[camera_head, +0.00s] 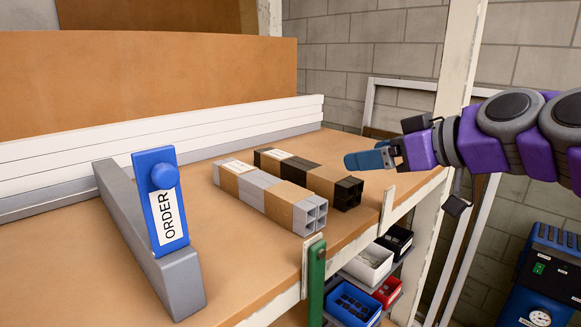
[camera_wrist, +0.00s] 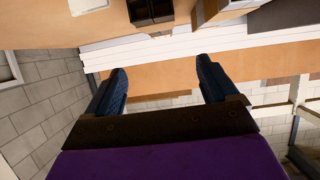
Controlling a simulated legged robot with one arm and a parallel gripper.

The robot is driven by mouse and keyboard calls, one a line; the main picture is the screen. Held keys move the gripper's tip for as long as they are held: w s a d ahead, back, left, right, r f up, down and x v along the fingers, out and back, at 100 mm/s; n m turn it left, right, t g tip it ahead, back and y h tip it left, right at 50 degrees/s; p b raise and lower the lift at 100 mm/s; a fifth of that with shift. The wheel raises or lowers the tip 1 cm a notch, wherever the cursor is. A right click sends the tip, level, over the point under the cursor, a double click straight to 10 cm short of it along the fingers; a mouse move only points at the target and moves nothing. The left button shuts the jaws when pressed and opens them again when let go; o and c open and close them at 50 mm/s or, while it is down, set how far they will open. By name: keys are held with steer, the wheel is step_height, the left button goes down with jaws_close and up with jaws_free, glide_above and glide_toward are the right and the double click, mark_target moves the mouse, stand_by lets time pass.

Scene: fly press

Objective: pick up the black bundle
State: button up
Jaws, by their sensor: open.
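The black bundle (camera_head: 335,186) lies on the wooden bench top in the head view, a set of dark square tubes with a brown band around its middle and a white label at its far end. A dark tube end that looks like the same bundle (camera_wrist: 150,12) shows at the top edge of the wrist view. My gripper (camera_head: 368,160) is just to the right of the bundle and above the bench edge, apart from it. In the wrist view its two blue fingers (camera_wrist: 160,85) are spread wide with nothing between them.
A grey bundle (camera_head: 270,195) lies close along the left of the black one. A grey bar with a blue ORDER sign (camera_head: 160,200) stands at left. White strips (camera_head: 150,140) line the back. Bins (camera_head: 368,262) sit below the bench; a blue machine (camera_head: 545,280) stands at right.

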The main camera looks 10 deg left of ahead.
steer(key=x, duration=0.5)
steer(key=shift+w+d+f+p, duration=0.2)
steer(key=shift+w+f+p, duration=0.1)
steer(key=shift+w+f, duration=0.15)
glide_toward(300, 162)
steer(key=shift+w+a+f, duration=0.65)
steer(key=shift+a+f, duration=0.2)
steer(key=shift+w+a+p, duration=0.15)
steer(key=shift+a+p, duration=0.15)
steer(key=shift+a, duration=0.05)
steer(key=shift+w+a+f, duration=0.1)
steer(key=shift+w+a, duration=0.05)
steer(key=shift+w, duration=0.35)
steer(key=p+x, duration=0.1)
steer(key=x, duration=0.1)
steer(key=shift+w+a+f, duration=0.1)
steer(key=shift+w+f, duration=0.15)
steer(key=shift+w, duration=0.15)
steer(key=shift+s+a, duration=0.1)
steer(key=shift+a, duration=0.4)
steer(key=shift+s+a, duration=0.1)
steer(key=shift+a, duration=0.25)
steer(key=shift+c, duration=1.3)
steer(key=shift+d, duration=0.6)
steer(key=c, duration=0.9)
steer(key=shift+a+r, duration=0.1)
steer(key=shift+c, duration=1.4)
steer(key=shift+a, duration=0.25)
